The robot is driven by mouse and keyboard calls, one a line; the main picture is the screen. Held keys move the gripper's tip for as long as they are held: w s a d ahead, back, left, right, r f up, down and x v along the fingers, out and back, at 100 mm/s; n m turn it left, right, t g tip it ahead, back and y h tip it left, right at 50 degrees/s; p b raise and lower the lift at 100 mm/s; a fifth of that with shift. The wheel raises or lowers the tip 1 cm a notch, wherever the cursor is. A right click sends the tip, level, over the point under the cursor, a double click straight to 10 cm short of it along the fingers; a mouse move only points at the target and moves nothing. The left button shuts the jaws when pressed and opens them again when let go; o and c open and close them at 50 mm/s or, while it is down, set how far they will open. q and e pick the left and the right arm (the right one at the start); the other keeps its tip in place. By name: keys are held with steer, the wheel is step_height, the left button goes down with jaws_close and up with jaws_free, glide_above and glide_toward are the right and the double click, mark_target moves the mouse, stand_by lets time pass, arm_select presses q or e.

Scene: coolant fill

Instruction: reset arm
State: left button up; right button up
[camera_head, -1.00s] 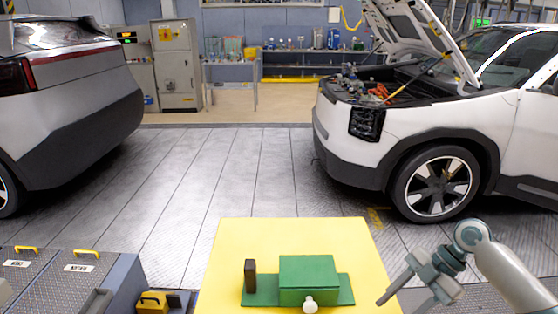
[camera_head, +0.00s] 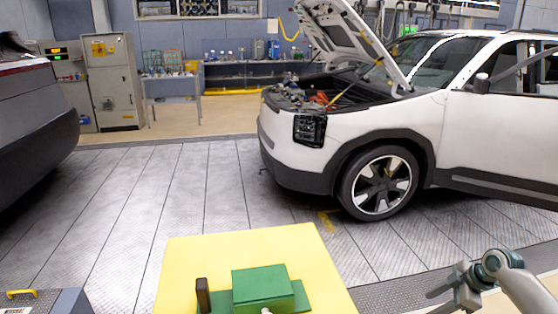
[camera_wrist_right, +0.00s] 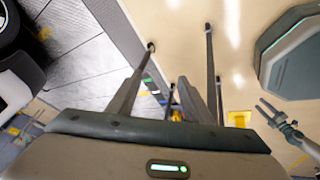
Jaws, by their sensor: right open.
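My right gripper (camera_head: 434,303) is at the lower right of the head view, with its arm coming in from the right edge. It is right of the yellow table and apart from it. In the right wrist view its two grey fingers (camera_wrist_right: 158,88) are spread, with nothing held between them. A small two-pronged arm end (camera_wrist_right: 268,110) shows at the right of the wrist view. It may be my left gripper, but it is too small to tell its state. No left arm shows in the head view.
A yellow table (camera_head: 190,262) stands in front, carrying a green box (camera_head: 262,285) and a dark upright block (camera_head: 203,294). A white car (camera_head: 345,140) with its hood open stands beyond. A dark car (camera_head: 35,110) is at the left. The floor between the cars is clear.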

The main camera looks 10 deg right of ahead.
steer(key=w+d+r+m+t+h, duration=0.6)
steer(key=w+d, duration=0.3)
steer(key=d, duration=0.3)
steer(key=w+r+n+t+h, duration=0.1)
steer(key=w+r+t, duration=0.2)
steer(key=r, duration=0.4)
steer(key=w+r+t+h, duration=0.1)
steer(key=w+r+t, duration=0.1)
steer(key=r+t, duration=0.35)
steer(key=s+a+f+m+g+y, duration=0.1)
steer(key=s+a+f+g, duration=0.35)
steer(key=f, duration=0.85)
steer(key=s+a+f+g+y, duration=0.1)
steer(key=s+a+f, duration=0.55)
steer(key=f, duration=0.65)
steer(key=s+a+f+m+g+y, duration=0.1)
steer(key=s+a+f+g, duration=0.15)
steer(key=a+f, duration=0.8)
steer(key=s+a+f+m+g+y, duration=0.1)
steer(key=s+a+f+g, duration=0.1)
steer(key=s+a+f, duration=1)
steer(key=s+a+f+m+g+y, duration=0.1)
steer(key=s+a+f+g+y, duration=0.1)
steer(key=s+a+f, duration=1.1)
steer(key=s+a, duration=0.2)
steer(key=s, duration=0.2)
steer(key=shift+s+a+g, duration=0.25)
steer(key=shift+a+g, duration=0.1)
steer(key=shift+a, duration=0.05)
